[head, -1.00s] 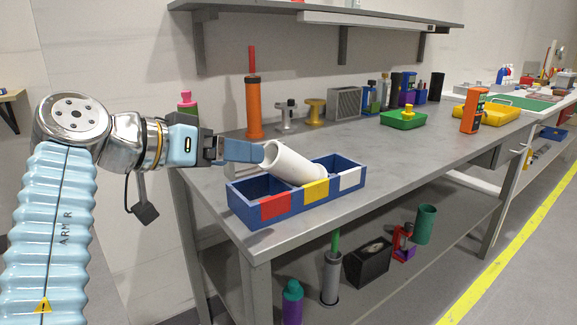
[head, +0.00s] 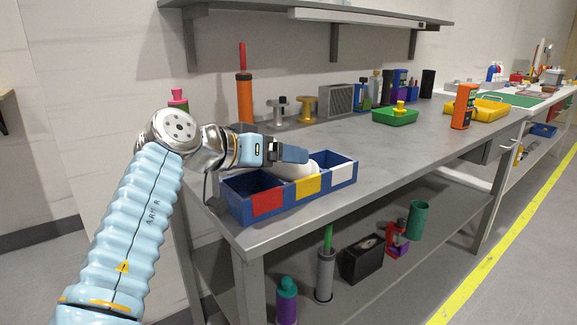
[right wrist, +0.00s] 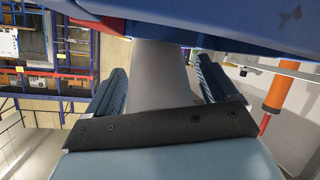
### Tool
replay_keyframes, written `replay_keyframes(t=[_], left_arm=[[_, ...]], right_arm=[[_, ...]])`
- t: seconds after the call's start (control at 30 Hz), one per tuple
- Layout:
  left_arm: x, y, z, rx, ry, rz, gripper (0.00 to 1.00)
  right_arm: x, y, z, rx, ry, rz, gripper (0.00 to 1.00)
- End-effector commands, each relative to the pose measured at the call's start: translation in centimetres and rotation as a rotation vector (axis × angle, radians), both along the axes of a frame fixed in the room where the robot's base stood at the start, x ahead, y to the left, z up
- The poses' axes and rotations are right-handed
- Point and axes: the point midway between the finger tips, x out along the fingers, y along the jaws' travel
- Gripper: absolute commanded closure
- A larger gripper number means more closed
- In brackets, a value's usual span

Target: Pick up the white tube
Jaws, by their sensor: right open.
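The white tube (head: 296,171) lies tilted in the middle of a blue tray (head: 341,182) with red, yellow and white front panels. Its upper end is hidden behind my right gripper (head: 293,154), on the arm marked ARM R, which comes in from the left. The gripper is open, its fingers in front of and over the tube. My left gripper is not in view.
The tray stands at the near left end of the grey bench (head: 390,160). An orange cylinder (head: 244,100), spools (head: 304,107) and a grey box (head: 340,99) stand behind it. A green tray (head: 395,117) is farther right. The bench right of the tray is clear.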

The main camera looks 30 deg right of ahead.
Motion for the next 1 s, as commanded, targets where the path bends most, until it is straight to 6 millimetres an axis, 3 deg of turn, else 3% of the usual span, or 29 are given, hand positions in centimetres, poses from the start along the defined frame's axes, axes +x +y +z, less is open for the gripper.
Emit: replay_keyframes(t=[0.07, 0.47, 0.77, 1.0], left_arm=[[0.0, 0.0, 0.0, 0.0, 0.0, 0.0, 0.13], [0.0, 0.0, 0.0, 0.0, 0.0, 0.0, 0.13], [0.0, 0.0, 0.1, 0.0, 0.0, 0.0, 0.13], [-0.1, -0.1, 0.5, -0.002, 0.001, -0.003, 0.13]], right_arm=[[0.0, 0.0, 0.0, 0.0, 0.0, 0.0, 0.14], [0.0, 0.0, 0.0, 0.0, 0.0, 0.0, 0.75], [0.0, 0.0, 0.3, -0.001, -0.001, 0.001, 0.75], [0.0, 0.0, 3.2, 0.001, -0.003, 0.001, 0.75]])
